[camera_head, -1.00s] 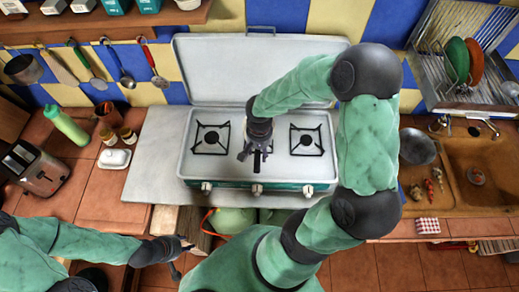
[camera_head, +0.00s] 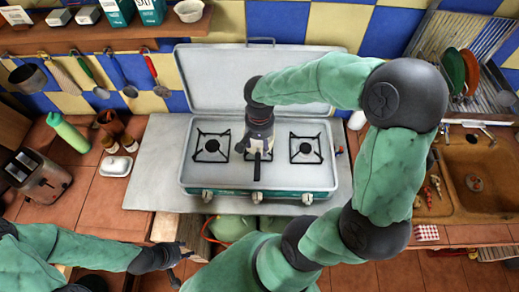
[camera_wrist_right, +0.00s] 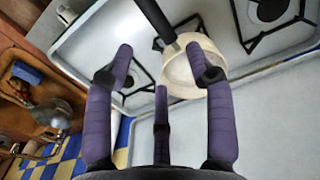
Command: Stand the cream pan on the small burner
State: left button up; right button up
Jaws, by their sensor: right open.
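The cream pan (camera_wrist_right: 190,68) shows in the right wrist view, upright on the middle burner's grate (camera_wrist_right: 178,27) as far as I can see. Its black handle (camera_wrist_right: 154,18) points toward the hob's front. In the head view my right gripper and wrist hide the pan's bowl; only the dark handle (camera_head: 257,168) shows. My right gripper (camera_head: 252,152) is above the pan, with its fingers (camera_wrist_right: 163,68) spread and nothing between them. The middle burner's size is hard to judge under the pan. My left gripper (camera_head: 184,255) hangs empty before the counter's front edge; its opening is unclear.
The hob (camera_head: 230,182) has bare left (camera_head: 211,147) and right (camera_head: 306,149) burners and a raised lid (camera_head: 205,75) behind. A toaster (camera_head: 38,172), green bottle (camera_head: 67,132) and butter dish (camera_head: 116,166) stand left. The sink (camera_head: 475,165) is right. Utensils hang behind.

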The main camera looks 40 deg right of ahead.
jog(key=shift+r, duration=1.15)
